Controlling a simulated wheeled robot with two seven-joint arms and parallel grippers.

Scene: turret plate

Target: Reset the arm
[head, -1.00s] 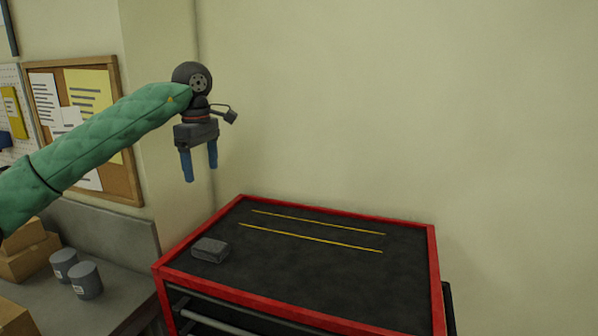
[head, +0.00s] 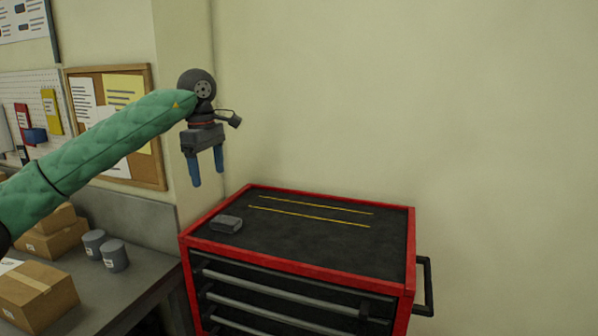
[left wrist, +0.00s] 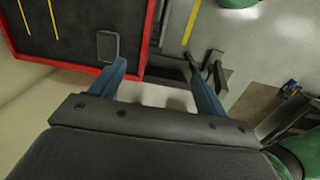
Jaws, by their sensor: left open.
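My left gripper (head: 206,168) hangs with its two blue fingers pointing down and apart, open and empty. It is above and to the left of the red tool chest's back left corner in the head view. My left arm, in a green quilted sleeve, reaches in from the left. In the left wrist view the open fingers (left wrist: 160,80) have nothing between them but the floor and the chest's edge beyond. My right gripper is not in view.
A red tool chest (head: 300,270) has a dark top with two yellow lines and a grey block (head: 226,224) at its left. Left of it, a workbench (head: 130,282) holds grey cans (head: 114,255) and cardboard boxes (head: 36,296). A corkboard (head: 158,165) hangs behind.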

